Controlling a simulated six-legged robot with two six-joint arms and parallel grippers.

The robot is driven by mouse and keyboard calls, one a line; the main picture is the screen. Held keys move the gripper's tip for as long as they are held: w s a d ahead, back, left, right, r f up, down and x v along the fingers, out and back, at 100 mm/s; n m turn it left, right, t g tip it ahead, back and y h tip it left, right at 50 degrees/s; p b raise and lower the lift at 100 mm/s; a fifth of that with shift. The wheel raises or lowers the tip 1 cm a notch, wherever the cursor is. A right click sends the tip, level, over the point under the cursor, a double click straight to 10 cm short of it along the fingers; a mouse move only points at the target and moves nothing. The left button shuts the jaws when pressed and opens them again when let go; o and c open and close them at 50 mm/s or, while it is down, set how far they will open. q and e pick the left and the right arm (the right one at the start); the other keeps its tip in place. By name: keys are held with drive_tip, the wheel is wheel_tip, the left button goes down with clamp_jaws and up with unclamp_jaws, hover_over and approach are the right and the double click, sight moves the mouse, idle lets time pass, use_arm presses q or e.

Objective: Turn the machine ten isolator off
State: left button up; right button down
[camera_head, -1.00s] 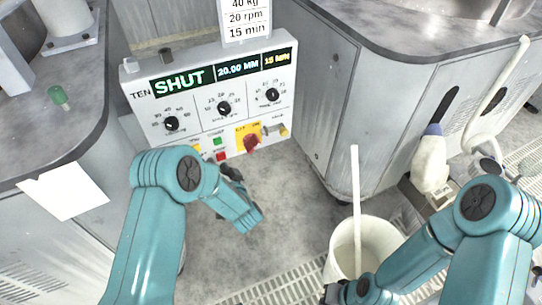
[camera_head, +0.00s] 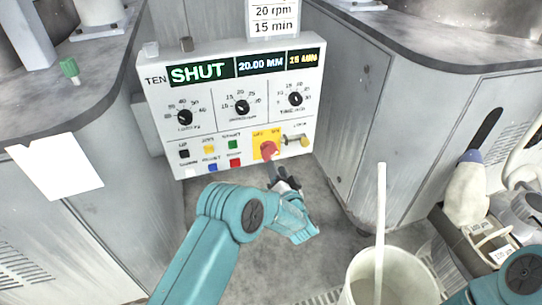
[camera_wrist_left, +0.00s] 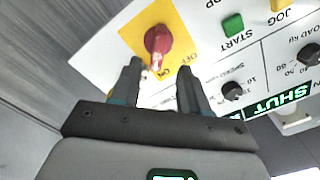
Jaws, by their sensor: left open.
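The machine ten panel (camera_head: 155,105) is white, with a display reading SHUT, 20.00 MM and 15 MIN. Its isolator is a red knob (camera_head: 268,150) on a yellow plate (camera_head: 258,137) marked OFF and ON, at the lower right of the panel. In the left wrist view the red knob (camera_wrist_left: 158,42) is just beyond my fingertips, its narrow end towards the ON mark. My left gripper (camera_head: 274,174) is open and empty, just below the knob; in the wrist view its fingers (camera_wrist_left: 160,72) straddle the knob's line without enclosing it. My right gripper is out of view.
Coloured buttons, including a green START (camera_head: 233,145), sit left of the isolator, and a small lock (camera_head: 304,142) right of it. A white bucket (camera_head: 392,268) with a stick stands at lower right. Grey cabinets flank the panel. A white bottle (camera_head: 467,190) stands farther right.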

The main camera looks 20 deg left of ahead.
sight(272, 157)
use_arm(q)
drive_tip(key=b+x, duration=0.1)
drive_tip(key=x, duration=0.7)
drive_tip(key=shift+f+b, duration=0.15)
drive_tip(key=shift+b, duration=0.15)
drive_tip(key=shift+w+a, duration=0.2)
drive_tip(key=shift+w, duration=0.05)
clamp_jaws()
